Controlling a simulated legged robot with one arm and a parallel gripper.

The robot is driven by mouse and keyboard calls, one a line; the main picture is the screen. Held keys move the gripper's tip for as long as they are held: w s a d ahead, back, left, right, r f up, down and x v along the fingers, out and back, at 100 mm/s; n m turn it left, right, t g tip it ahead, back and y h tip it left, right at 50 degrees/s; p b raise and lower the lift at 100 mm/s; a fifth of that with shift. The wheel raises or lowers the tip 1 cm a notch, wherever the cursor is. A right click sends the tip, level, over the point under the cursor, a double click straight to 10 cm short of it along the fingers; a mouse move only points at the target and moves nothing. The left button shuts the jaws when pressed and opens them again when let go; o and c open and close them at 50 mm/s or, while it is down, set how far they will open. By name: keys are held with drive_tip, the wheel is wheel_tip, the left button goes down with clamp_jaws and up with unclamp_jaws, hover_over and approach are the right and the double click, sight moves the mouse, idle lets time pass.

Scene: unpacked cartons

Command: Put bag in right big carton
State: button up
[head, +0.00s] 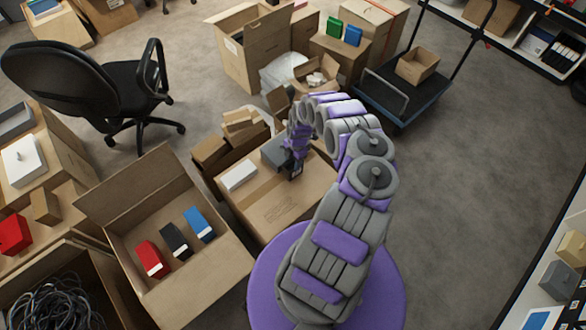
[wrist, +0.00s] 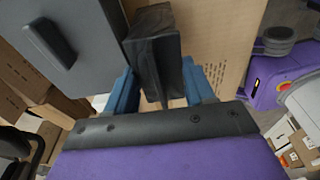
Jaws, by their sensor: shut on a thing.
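My gripper (head: 295,158) is over the closed carton (head: 285,208) in the middle. In the wrist view its blue fingers (wrist: 160,85) are shut on a small black bag (wrist: 152,45), which stands between them. The bag also shows small in the head view (head: 296,173), at the carton top; I cannot tell whether it touches the top. A big open carton (head: 122,262) at the lower left holds a red, a black and a blue packet. Another open carton (head: 18,288), left of it, holds dark cables.
A dark grey box (head: 274,153) stands right beside the bag, and a white box (head: 238,177) lies on the same carton. Further back are an open big carton (head: 245,62), a trolley (head: 400,100) and an office chair (head: 75,80). Floor at the right is clear.

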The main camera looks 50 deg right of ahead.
clamp_jaws()
drive_tip(key=shift+r, duration=0.1)
